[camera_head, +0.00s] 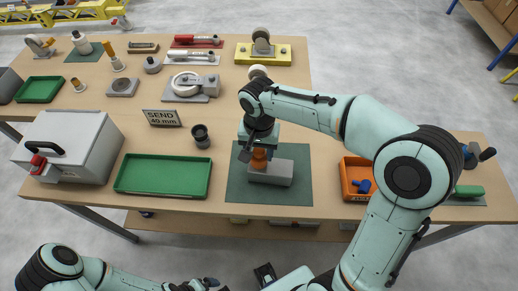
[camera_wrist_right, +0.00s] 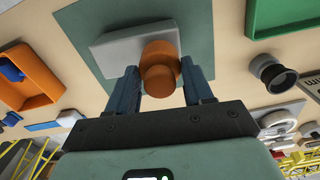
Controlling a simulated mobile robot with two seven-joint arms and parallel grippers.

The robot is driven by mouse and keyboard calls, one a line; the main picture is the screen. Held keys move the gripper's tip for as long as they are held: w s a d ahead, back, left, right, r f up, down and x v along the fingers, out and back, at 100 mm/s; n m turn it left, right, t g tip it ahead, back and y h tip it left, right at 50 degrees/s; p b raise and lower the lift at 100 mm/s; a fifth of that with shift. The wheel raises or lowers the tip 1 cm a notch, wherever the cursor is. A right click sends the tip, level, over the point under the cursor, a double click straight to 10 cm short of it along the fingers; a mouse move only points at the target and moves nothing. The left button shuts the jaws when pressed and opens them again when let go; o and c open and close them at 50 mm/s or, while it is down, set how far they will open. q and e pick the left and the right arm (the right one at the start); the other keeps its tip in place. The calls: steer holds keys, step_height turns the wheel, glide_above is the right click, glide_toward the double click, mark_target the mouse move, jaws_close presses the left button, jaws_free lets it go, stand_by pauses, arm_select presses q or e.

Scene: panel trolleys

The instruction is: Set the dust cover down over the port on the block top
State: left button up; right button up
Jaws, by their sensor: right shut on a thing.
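The orange dust cover (camera_head: 259,159) is between the fingers of my right gripper (camera_head: 257,150), which is shut on it. The cover also shows in the wrist view (camera_wrist_right: 160,72), round with a narrower knob toward the gripper (camera_wrist_right: 162,88). It is over one end of the grey block (camera_head: 281,174); the block's other end is bare in the wrist view (camera_wrist_right: 115,50). The port is hidden, and I cannot tell whether the cover touches the block top. My left gripper (camera_head: 206,284) is low at the bottom edge, away from the table; its opening is unclear.
The block lies on a dark green mat (camera_head: 238,190). A green tray (camera_head: 163,190) and a black cup-like part (camera_head: 201,137) are to the left. An orange bin (camera_head: 357,195) with a blue part is to the right. A "SEND 40 mm" sign (camera_head: 162,118) stands behind.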

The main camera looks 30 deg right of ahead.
arm_select(q)
steer(key=shift+s+f+b, duration=0.3)
steer(key=shift+f+b, duration=0.15)
steer(key=shift+f, duration=0.15)
arm_select(e)
steer(key=shift+f, duration=0.8)
steer(key=o, duration=1.2)
steer(key=shift+c, duration=0.2)
steer(key=shift+r, duration=0.1)
steer(key=shift+r+p, duration=1.45)
steer(key=shift+r, duration=0.75)
steer(key=shift+r+p, duration=0.95)
steer(key=shift+r, duration=0.85)
arm_select(q)
steer(key=w+r, duration=0.4)
steer(key=r, duration=0.2)
arm_select(e)
steer(key=shift+f, duration=0.1)
arm_select(q)
steer(key=shift+s, duration=0.1)
arm_select(e)
steer(key=shift+s, duration=0.1)
